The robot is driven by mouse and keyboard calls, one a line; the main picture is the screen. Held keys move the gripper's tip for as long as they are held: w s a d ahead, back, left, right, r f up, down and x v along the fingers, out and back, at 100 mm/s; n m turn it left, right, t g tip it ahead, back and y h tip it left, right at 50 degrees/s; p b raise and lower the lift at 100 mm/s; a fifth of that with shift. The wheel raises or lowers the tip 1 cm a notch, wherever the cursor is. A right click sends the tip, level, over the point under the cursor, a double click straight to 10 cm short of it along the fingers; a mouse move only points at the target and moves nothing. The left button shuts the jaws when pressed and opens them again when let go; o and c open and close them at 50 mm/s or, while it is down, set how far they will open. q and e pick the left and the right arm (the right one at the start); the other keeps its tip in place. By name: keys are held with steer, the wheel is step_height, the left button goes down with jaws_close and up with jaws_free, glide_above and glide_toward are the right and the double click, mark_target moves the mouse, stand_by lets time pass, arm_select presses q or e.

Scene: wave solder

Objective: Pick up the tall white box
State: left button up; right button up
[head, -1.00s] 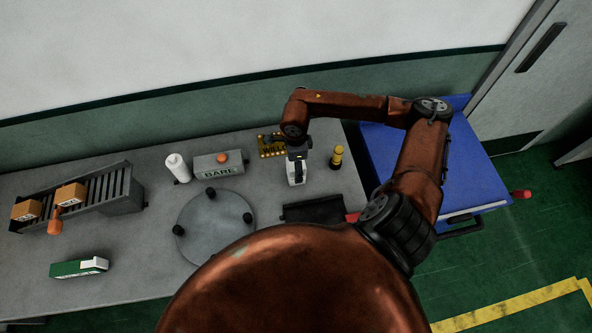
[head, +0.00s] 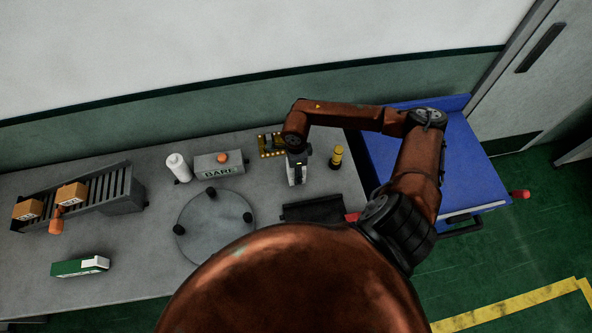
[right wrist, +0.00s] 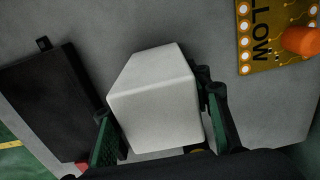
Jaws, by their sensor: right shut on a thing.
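The tall white box (right wrist: 155,95) fills the middle of the right wrist view, between the two green-padded fingers. My right gripper (right wrist: 165,135) is shut on it, one finger on each side. In the head view my right gripper (head: 297,172) points down over the grey bench, between the yellow board and the black tray. There the box is largely hidden by the gripper and wrist. I cannot tell whether its base touches the bench. My left gripper is not in view.
Near the gripper are a yellow board (head: 271,146), a yellow-and-black cylinder (head: 337,157) and a black tray (head: 313,210). A grey block marked BARE (head: 218,166), a white bottle (head: 178,168) and a round plate (head: 214,232) stand left. A blue cart (head: 465,150) is right.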

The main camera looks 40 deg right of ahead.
steer(key=c, duration=0.6)
steer(key=shift+c, duration=0.4)
steer(key=shift+r, duration=0.15)
